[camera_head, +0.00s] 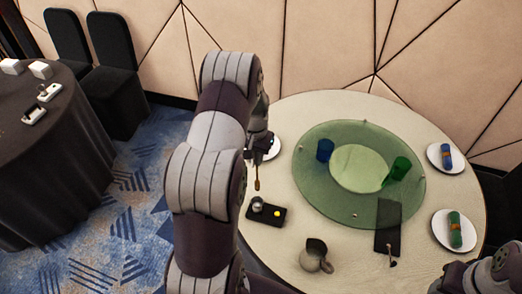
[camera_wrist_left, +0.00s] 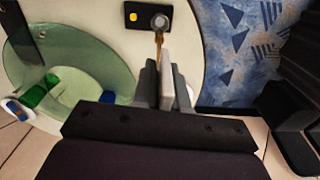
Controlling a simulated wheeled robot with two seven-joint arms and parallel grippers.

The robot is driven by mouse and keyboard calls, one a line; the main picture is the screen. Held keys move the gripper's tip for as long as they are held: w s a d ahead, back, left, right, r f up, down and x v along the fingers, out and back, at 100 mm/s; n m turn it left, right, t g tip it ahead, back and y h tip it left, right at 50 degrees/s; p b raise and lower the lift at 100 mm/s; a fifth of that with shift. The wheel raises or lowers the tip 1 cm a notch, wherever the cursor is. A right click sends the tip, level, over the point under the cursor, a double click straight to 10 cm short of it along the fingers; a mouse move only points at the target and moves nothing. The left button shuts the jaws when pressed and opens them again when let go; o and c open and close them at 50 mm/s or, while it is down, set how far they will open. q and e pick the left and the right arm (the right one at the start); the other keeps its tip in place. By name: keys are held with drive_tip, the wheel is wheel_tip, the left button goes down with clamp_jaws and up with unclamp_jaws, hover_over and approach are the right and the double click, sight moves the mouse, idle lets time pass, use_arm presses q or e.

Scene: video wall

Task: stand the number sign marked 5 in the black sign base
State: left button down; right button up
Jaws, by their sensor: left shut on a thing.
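My left gripper (camera_head: 262,142) is above the near left part of the round table and shut on a pale flat piece (camera_wrist_left: 167,82), taken as the number sign. A thin gold-brown stem (camera_head: 257,180) points down below it; the stem also shows in the left wrist view (camera_wrist_left: 159,45). The sign's number cannot be read. A small black rectangular piece (camera_head: 267,219), which looks like the sign base, lies on the table below, with a round silvery part and a yellow spot on top. The stem tip appears apart from it. My right gripper is out of view.
The round table (camera_head: 285,262) carries a green glass turntable (camera_head: 315,195) with blue (camera_head: 325,150) and green (camera_head: 400,168) cups. A black-draped table (camera_head: 45,170) is at left.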

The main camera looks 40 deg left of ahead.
sight(256, 182)
use_arm(q)
drive_tip(key=shift+s+f+b, duration=0.45)
drive_tip(key=shift+f+b, duration=0.1)
drive_tip(key=shift+f, duration=0.25)
drive_tip(key=w+f+b, duration=0.1)
drive_tip(key=f, duration=0.2)
drive_tip(key=shift+w+a+f+b, duration=0.1)
drive_tip(key=shift+w+b, duration=0.3)
drive_tip(key=shift+s+f+b, duration=0.1)
drive_tip(key=shift+f+b, duration=0.25)
drive_tip(key=shift+s+f+b, duration=0.45)
drive_tip(key=shift+f+b, duration=0.1)
drive_tip(key=f, duration=0.1)
drive_tip(key=f+b, duration=0.2)
drive_tip(key=shift+w+f, duration=0.3)
drive_tip(key=shift+s+f+b, duration=0.15)
drive_tip(key=shift+f+b, duration=0.55)
drive_tip(key=shift+f, duration=0.15)
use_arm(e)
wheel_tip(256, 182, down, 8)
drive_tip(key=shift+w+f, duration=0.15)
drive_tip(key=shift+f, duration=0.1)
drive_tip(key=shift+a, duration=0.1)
